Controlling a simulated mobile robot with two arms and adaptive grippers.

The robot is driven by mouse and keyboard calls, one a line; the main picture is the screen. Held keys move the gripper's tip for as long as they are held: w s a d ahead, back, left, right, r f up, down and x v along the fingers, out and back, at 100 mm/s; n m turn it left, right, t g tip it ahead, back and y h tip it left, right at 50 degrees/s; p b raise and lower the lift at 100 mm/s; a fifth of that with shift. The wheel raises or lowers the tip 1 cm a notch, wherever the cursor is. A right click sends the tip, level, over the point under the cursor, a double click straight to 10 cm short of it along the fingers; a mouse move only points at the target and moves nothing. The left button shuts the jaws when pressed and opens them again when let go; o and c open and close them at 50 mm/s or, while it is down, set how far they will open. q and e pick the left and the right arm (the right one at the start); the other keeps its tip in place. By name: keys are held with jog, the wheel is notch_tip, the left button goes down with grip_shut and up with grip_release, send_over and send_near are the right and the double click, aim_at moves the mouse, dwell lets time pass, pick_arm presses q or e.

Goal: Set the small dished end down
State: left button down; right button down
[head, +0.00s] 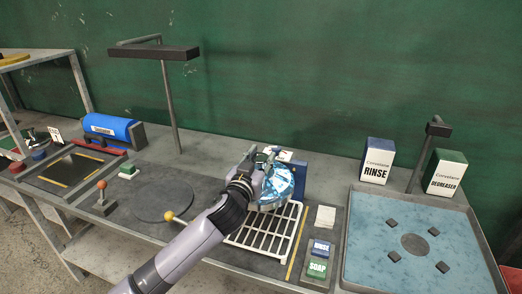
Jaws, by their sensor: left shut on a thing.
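The small dished end (277,184) is a shiny, bluish reflective dish in the middle of the head view. My left gripper (262,170) is shut on it at its left side. The dish is tilted and shows over the far end of a white wire rack (263,243); I cannot tell whether it touches the rack. The gripper and wrist hide part of the dish and part of the rack's left side. My right gripper is not in view.
A blue block (299,177) stands just behind the dish. Soap (317,268) and rinse (321,248) blocks lie right of the rack. Further right is a blue-floored basin (375,262) with rinse (377,162) and degreaser (445,174) boxes behind. A round dark plate (162,200) and yellow-knobbed lever (169,216) are left.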

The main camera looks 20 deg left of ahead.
pick_arm(q)
notch_tip(320, 180, down, 7)
jog(key=shift+f, duration=0.2)
notch_tip(320, 180, down, 5)
jog(key=shift+r+b, duration=0.1)
jog(key=shift+b, duration=0.5)
jog(key=c, duration=1.5)
grip_release()
jog(key=shift+f, duration=0.5)
jog(key=shift+c, duration=0.2)
jog(key=o, duration=0.4)
jog(key=shift+s+r, duration=0.1)
jog(key=shift+o, duration=0.2)
jog(key=shift+s+r, duration=0.1)
jog(key=s+b, duration=0.2)
jog(key=s, duration=1)
jog(key=shift+a, duration=0.2)
